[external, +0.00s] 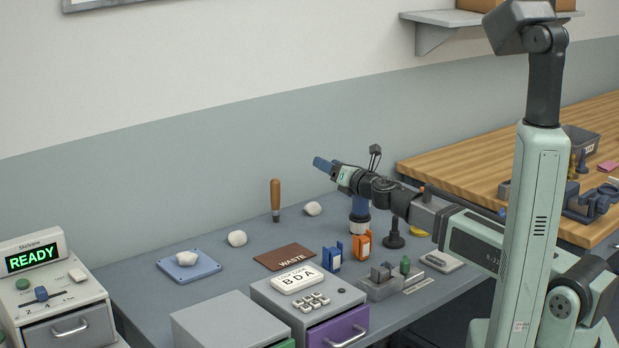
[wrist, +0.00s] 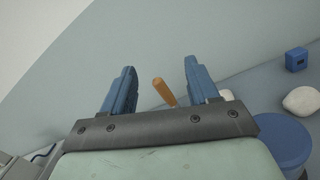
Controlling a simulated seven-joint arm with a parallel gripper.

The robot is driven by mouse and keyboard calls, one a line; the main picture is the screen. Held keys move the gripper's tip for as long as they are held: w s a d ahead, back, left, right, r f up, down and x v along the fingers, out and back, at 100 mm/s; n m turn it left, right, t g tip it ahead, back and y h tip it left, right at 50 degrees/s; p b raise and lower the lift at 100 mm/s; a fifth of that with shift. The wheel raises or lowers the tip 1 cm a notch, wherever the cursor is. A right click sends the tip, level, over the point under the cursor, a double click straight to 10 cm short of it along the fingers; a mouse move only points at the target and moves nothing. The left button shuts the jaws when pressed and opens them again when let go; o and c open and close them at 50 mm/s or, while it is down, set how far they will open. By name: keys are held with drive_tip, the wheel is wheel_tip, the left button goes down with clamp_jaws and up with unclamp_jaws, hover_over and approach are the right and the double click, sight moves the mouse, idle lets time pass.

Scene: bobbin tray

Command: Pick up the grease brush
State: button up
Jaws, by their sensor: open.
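A tool with an orange-brown wooden handle and a short dark lower end (external: 275,195) stands upright on the grey desk near the wall; it looks like the grease brush. In the wrist view its handle (wrist: 163,92) shows between my blue fingers, nearer the right one, and its lower end is hidden by my gripper. My gripper (external: 321,163) is open and empty, held above the desk, to the right of and higher than the handle in the external view. Its two fingers also show apart in the wrist view (wrist: 160,68).
White lumps (external: 237,238) lie near the handle, one on a blue plate (external: 205,269). A brown WASTE mat (external: 272,259) and a blue-and-white cylinder (external: 358,222) are nearby. Orange and blue holders, a keypad box (external: 335,293) and small fixtures crowd the front right.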

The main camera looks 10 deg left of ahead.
drive_tip(key=s+a+f+n, duration=0.1)
drive_tip(key=s+a+n, duration=0.1)
drive_tip(key=s+a, duration=0.55)
drive_tip(key=m+t+h, duration=0.3)
drive_tip(key=t+h, duration=0.1)
drive_tip(key=h, duration=0.3)
hover_over(276, 201)
drive_tip(key=x, duration=0.3)
wheel_tip(276, 201, down, 7)
drive_tip(key=shift+w, duration=0.25)
drive_tip(key=shift+r, duration=0.1)
clamp_jaws()
